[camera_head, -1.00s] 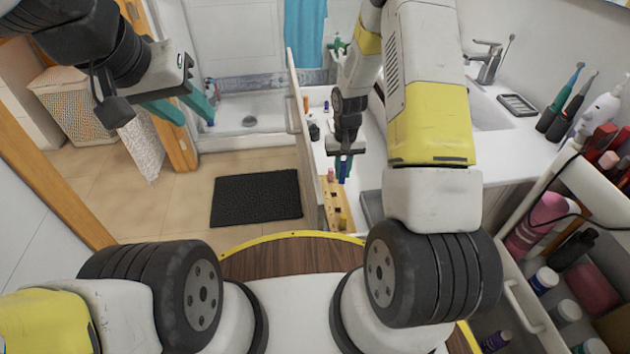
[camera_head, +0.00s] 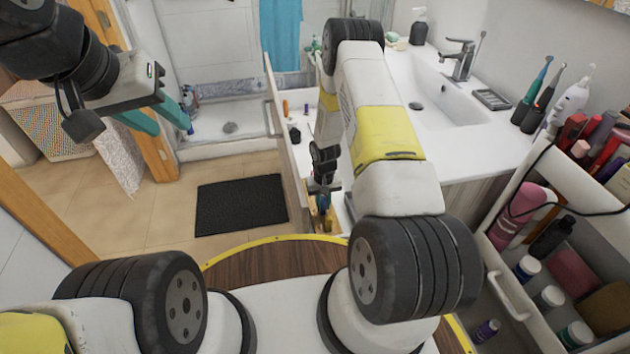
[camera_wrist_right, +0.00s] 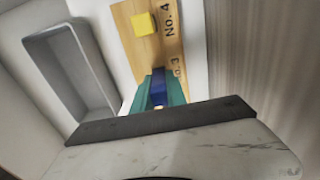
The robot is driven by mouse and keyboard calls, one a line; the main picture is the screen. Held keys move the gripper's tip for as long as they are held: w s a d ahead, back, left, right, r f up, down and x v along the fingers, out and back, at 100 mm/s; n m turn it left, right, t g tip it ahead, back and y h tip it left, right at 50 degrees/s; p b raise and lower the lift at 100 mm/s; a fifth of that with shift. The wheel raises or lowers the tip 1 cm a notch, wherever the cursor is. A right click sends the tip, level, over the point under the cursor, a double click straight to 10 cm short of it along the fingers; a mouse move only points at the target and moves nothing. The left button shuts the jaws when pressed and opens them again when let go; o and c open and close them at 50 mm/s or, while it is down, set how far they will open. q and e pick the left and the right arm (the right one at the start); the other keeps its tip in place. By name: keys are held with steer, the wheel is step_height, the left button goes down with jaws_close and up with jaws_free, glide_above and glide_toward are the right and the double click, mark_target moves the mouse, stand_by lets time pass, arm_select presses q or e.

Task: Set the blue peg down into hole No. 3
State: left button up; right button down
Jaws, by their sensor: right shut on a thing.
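The blue peg (camera_wrist_right: 158,88) is between the teal fingers of my right gripper (camera_wrist_right: 160,90), which is shut on it. In the wrist view it is over the wooden board (camera_wrist_right: 150,52), beside the partly covered "No. 3" label. The hole under it is hidden, and I cannot tell whether the peg's lower end is inside. In the head view my right gripper (camera_head: 323,198) is low over the board (camera_head: 314,218), in the open drawer. My left gripper (camera_head: 158,116) is open and empty, high at the left over the floor.
A yellow block (camera_wrist_right: 144,24) sits on the board beside the "No. 4" label. A grey tray (camera_wrist_right: 72,78) lies left of the board. The drawer's front panel (camera_head: 284,150) stands close left of my right gripper. The sink counter (camera_head: 460,145) is to the right.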

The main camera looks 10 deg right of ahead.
steer(key=shift+f, duration=0.8)
